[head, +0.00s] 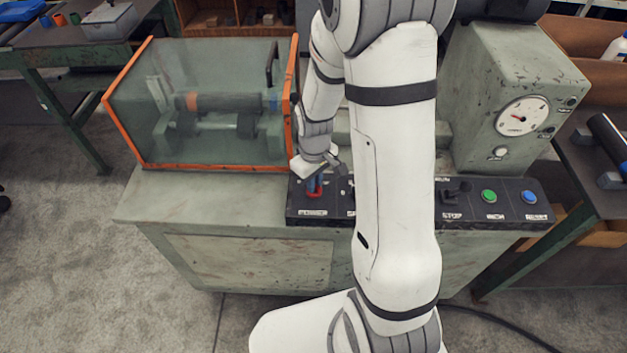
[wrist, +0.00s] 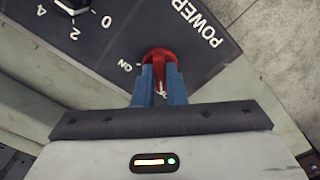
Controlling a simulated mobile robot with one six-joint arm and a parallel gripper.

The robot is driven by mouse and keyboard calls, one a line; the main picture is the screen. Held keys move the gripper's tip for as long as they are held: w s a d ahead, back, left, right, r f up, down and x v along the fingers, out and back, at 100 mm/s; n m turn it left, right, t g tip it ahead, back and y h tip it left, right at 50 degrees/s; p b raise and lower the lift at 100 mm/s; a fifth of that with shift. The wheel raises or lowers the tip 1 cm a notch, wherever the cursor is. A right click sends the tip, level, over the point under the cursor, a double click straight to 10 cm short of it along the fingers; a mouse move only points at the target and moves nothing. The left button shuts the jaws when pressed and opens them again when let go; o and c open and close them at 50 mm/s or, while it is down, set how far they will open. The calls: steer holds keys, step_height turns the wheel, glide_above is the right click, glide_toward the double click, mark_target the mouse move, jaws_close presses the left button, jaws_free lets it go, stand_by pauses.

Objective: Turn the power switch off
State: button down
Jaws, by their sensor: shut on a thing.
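The power switch is a red rotary handle (wrist: 160,56) on a dark control panel, with "POWER" printed beside it and "ON" at its left in the wrist view. My gripper (wrist: 160,88) has two blue fingers shut on the red switch, one on each side of its handle. The fingers hide part of the switch and of its lower marking. In the head view my gripper (head: 315,183) points down at the left end of the panel, with the red switch (head: 316,192) at its fingertips.
A numbered black knob (wrist: 75,5) sits near the switch. Green (head: 489,196) and blue (head: 529,197) buttons are on the panel's right. An orange-framed clear guard (head: 215,105) stands left behind the gripper. A gauge housing (head: 505,75) stands at right. My arm hides the panel's middle.

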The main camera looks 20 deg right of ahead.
steer(key=shift+w+r, duration=0.2)
steer(key=shift+w, duration=0.05)
steer(key=c, duration=1.5)
jaws_free()
steer(key=shift+s+f, duration=0.15)
step_height(320, 180, up, 8)
steer(key=shift+f, duration=0.1)
steer(key=s+r+m+t, duration=0.1)
steer(key=s+r+m, duration=0.1)
steer(key=s+r, duration=0.2)
steer(key=s+r+m+t, duration=0.1)
steer(key=s+r, duration=0.3)
steer(key=s, duration=0.1)
steer(key=s+r+m, duration=0.2)
steer(key=s+r, duration=0.3)
steer(key=shift+s+m+t, duration=0.25)
steer(key=shift+m+t, duration=0.05)
steer(key=shift+t, duration=0.1)
